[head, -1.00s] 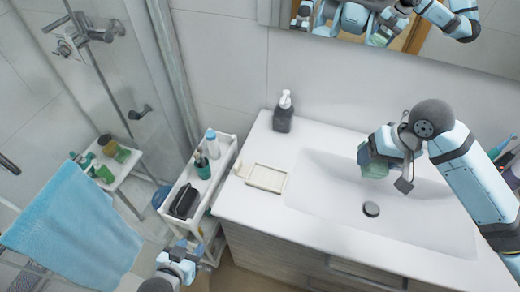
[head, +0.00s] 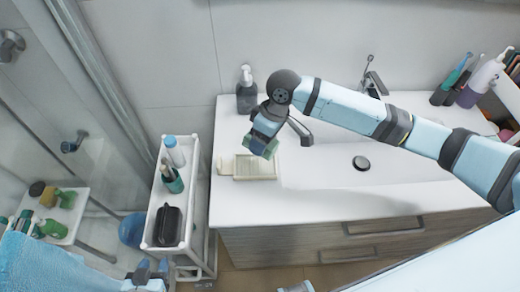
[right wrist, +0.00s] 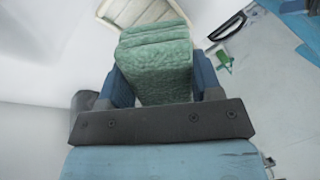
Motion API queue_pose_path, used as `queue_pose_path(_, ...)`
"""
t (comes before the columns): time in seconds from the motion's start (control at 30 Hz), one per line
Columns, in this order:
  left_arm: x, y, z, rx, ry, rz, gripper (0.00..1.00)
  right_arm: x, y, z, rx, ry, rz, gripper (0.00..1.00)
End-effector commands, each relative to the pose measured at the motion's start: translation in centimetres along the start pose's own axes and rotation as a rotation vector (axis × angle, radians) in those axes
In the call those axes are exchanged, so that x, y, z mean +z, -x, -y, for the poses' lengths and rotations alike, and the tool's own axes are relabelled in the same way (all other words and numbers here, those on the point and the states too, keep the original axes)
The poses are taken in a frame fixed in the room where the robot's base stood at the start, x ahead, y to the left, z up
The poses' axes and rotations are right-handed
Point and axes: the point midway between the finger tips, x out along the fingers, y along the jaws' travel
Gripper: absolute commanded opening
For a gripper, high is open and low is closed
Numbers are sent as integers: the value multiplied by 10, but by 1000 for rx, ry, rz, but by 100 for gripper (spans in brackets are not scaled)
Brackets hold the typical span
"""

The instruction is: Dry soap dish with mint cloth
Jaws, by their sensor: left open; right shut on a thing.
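The cream soap dish (head: 254,168) lies on the white counter, left of the basin. It also shows at the top of the right wrist view (right wrist: 122,14), partly hidden behind the cloth. My right gripper (head: 265,140) is shut on the folded mint cloth (head: 260,148), just above the dish's upper right part. The cloth fills the space between the fingers in the right wrist view (right wrist: 154,62). I cannot tell whether the cloth touches the dish. My left gripper (head: 150,272) is low at the bottom edge of the head view, open, away from the dish.
A dark soap dispenser (head: 247,94) stands behind the dish. The faucet (head: 372,78) and basin drain (head: 361,163) are to the right. A white cart (head: 152,222) with bottles and a black case (head: 167,226) stands left of the counter. The counter front-left is clear.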

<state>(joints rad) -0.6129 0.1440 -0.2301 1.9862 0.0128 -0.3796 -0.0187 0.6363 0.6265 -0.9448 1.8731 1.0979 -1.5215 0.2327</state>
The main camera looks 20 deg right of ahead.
Motion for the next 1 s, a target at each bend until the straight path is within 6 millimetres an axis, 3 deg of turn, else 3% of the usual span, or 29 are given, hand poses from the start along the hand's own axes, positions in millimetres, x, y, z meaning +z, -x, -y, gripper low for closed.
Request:
queue_pose_path(0.33, 9, -9, -8, 12, 5, -17, 43, 2, -24, -4, -6, 40, 11, 33)
queue_pose_path(0.7, 51, -35, -3, 4, 5, -2, 43, 7, -58, -14, -5, 39, 10, 33)
queue_pose_path(1.0, 56, -39, -3, 4, 7, -3, 43, 8, -64, -16, -5, 38, 10, 33)
